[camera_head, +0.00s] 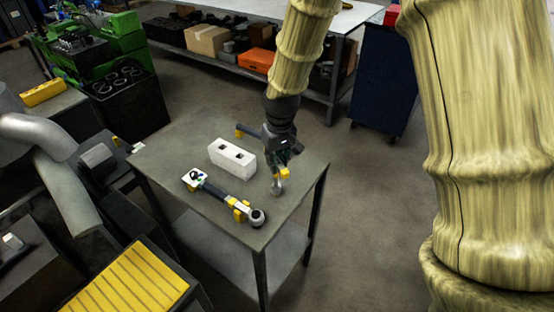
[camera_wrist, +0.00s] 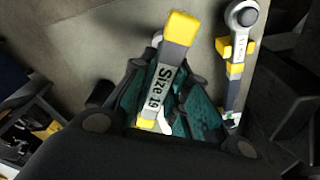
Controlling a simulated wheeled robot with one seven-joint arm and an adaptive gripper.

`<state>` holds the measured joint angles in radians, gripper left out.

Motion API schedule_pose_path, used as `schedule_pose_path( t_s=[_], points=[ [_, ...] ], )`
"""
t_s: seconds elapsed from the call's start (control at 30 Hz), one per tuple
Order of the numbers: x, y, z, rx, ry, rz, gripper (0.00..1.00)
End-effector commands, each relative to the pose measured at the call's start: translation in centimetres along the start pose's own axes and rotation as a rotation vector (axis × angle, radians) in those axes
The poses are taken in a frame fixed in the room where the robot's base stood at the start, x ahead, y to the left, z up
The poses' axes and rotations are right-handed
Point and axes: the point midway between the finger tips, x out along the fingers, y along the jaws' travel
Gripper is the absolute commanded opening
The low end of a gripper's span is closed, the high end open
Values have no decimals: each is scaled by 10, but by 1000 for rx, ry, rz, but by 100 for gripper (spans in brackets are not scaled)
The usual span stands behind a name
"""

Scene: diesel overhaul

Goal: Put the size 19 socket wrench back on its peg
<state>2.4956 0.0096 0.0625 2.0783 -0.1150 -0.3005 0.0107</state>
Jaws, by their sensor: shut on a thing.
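In the head view a yellow part of the wrench (camera_head: 281,172) and a silver end show below the fingers, over the table's right side. I cannot tell whether that end touches the table. No peg can be made out clearly.
The grey table (camera_head: 190,148) holds a white block (camera_head: 232,158) with two dark holes and a second ratchet wrench (camera_head: 225,196), which also shows in the wrist view (camera_wrist: 238,60). Machinery stands at left, a blue cabinet (camera_head: 384,85) behind. The table's far left is mostly clear.

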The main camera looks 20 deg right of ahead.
Motion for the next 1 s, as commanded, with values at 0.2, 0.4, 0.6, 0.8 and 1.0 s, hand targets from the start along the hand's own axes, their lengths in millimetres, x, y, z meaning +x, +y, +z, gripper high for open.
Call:
schedule_pose_path(
  t_s=[0.2,0.4,0.6,0.8,1.0],
  points=[
    [7,0,1,0,0,0,0],
    [13,0,1,0,0,0,0],
    [14,0,2,0,0,0,37],
    [14,0,2,0,0,0,42],
    [14,0,2,0,-1,0,67]
  ],
)
